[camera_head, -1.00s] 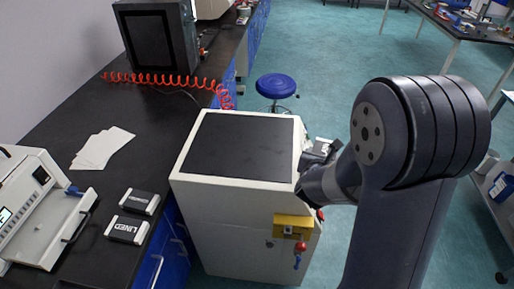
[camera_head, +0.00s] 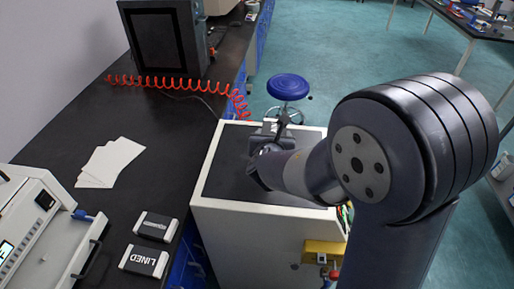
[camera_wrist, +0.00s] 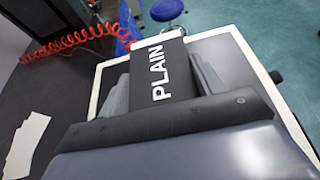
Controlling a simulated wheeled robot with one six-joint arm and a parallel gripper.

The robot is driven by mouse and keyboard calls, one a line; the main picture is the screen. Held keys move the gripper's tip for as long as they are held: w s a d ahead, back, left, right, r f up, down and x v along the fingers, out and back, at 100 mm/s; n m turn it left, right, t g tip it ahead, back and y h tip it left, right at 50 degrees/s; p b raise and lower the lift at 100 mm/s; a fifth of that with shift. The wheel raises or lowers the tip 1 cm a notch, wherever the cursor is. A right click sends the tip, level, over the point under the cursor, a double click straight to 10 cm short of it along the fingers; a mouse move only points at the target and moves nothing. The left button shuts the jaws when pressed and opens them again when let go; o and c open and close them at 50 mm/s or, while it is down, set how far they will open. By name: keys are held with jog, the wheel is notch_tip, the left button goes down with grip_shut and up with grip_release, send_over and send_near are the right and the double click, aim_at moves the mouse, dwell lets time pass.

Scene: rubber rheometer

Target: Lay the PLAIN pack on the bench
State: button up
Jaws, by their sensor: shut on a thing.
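The PLAIN pack (camera_wrist: 157,72), black with white lettering and a white end, is held between the fingers of my gripper (camera_wrist: 160,85) in the wrist view. In the head view my gripper (camera_head: 268,135) is over the grey-topped white cabinet (camera_head: 230,182); the pack is mostly hidden there by my wrist. The black bench (camera_head: 140,95) runs along the left, beside the cabinet. Two packs lie on it near its edge: a LINED pack (camera_head: 144,261) and another black and white pack (camera_head: 156,226) whose label I cannot read.
White sheets (camera_head: 110,163) lie on the bench. A white instrument (camera_head: 40,235) stands front left, and a dark boxy device (camera_head: 165,40) stands at the back. A red coiled hose (camera_head: 180,84) crosses the bench. A blue stool (camera_head: 288,88) stands behind the cabinet. Bench between sheets and hose is clear.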

jog(key=f, duration=0.5)
jog(key=shift+w+a+f+b, duration=0.2)
jog(key=shift+w+f+b, duration=0.05)
jog(key=shift+f+b, duration=0.1)
jog(key=shift+f, duration=2.1)
jog(key=shift+f+b, duration=0.3)
jog(key=shift+b, duration=0.15)
jog(key=o, duration=1.1)
jog(key=shift+c, duration=0.2)
jog(key=shift+r, duration=0.15)
